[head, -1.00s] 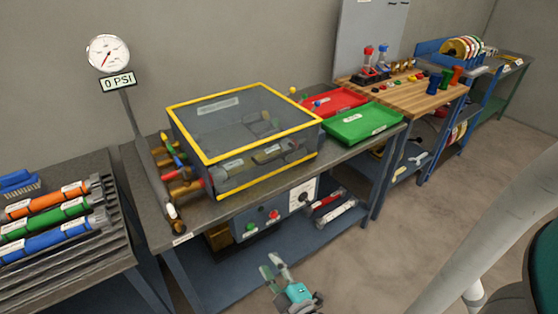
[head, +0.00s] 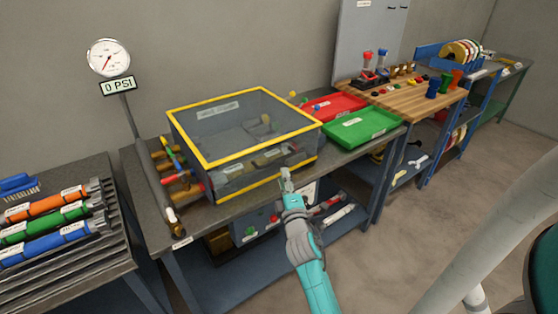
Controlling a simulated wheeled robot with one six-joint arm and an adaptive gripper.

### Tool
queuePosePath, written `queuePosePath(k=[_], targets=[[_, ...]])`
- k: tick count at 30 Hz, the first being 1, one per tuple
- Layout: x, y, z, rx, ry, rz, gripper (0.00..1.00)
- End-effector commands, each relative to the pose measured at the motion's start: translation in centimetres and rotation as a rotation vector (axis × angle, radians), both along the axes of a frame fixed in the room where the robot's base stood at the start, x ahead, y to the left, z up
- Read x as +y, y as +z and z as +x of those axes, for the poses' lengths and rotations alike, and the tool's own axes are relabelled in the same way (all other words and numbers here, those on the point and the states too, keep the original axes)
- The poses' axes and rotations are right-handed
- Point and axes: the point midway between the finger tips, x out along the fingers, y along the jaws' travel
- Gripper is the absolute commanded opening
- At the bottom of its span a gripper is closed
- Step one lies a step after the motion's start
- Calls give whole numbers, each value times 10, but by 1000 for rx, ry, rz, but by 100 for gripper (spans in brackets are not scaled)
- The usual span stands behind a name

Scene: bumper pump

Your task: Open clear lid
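The clear lid (head: 235,112) with its yellow frame lies flat and closed on top of the clear box (head: 235,180) on the grey workbench. My gripper (head: 286,176) is at the front face of the box, near its right half and a little below the lid's front edge. The gripper is small and seen from behind, so I cannot tell its finger opening or whether it touches the box. Dark parts show dimly inside the box through the clear walls.
A gauge (head: 108,58) reading 0 PSI stands at the left. A red tray (head: 334,105) and a green tray (head: 361,127) lie right of the box. A rack of coloured cylinders (head: 47,225) stands at far left. The floor (head: 400,250) at right is clear.

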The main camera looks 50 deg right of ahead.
Motion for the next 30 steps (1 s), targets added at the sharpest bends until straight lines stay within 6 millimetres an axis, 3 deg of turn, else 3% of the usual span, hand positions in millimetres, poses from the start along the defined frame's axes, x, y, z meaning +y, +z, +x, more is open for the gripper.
queuePosePath(k=[15,29,30], targets=[[-48,13,56,-1,1,1,39],[-55,15,63,0,1,2,39],[-55,15,63,0,1,2,29]])
